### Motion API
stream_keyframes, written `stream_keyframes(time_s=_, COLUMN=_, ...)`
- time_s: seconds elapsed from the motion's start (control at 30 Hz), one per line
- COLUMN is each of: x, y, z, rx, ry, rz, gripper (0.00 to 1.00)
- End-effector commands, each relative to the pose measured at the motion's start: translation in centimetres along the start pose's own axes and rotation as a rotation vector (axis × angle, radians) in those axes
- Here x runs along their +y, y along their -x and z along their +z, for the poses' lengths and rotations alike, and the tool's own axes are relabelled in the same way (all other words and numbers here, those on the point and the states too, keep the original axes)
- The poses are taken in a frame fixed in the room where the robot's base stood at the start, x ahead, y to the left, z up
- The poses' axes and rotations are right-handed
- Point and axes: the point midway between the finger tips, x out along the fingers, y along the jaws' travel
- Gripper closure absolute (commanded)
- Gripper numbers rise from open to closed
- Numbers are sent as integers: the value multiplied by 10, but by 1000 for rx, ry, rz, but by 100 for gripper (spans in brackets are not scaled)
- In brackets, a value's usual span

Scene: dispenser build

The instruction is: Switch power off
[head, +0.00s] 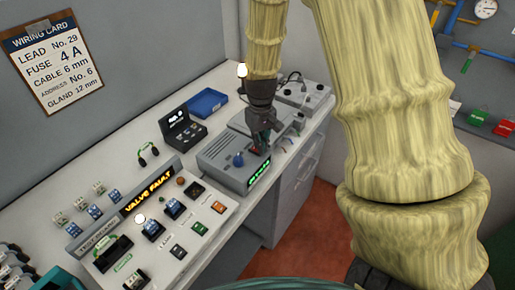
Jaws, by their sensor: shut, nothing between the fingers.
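A grey box-shaped unit (214,157) stands on the bench, with a blue knob (238,160) on top and a lit green display (259,176) on its front. A small red part (255,151), possibly a switch, shows on its top right by my fingertips. My gripper (262,147) points down over that part, shut and empty. It is at or just above the unit's top; I cannot tell whether it touches. The fingers partly hide the red part, so its position cannot be read.
A test board (190,238) with a lit "VALVE FAULT" display (148,194) lies at the front left. A blue tray (207,102) and a black case (182,132) sit behind the unit. More grey equipment (303,93) stands at the right. A wiring card (52,63) hangs on the wall.

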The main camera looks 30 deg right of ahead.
Motion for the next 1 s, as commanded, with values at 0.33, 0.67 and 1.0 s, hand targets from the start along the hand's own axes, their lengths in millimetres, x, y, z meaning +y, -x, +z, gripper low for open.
stream_keyframes(time_s=0.33, x=0, y=-3, z=0, rx=-1, ry=0, rz=0, gripper=100)
stream_keyframes(time_s=0.67, x=0, y=13, z=0, rx=0, ry=0, rz=0, gripper=100)
stream_keyframes(time_s=1.0, x=0, y=33, z=0, rx=0, ry=0, rz=0, gripper=100)
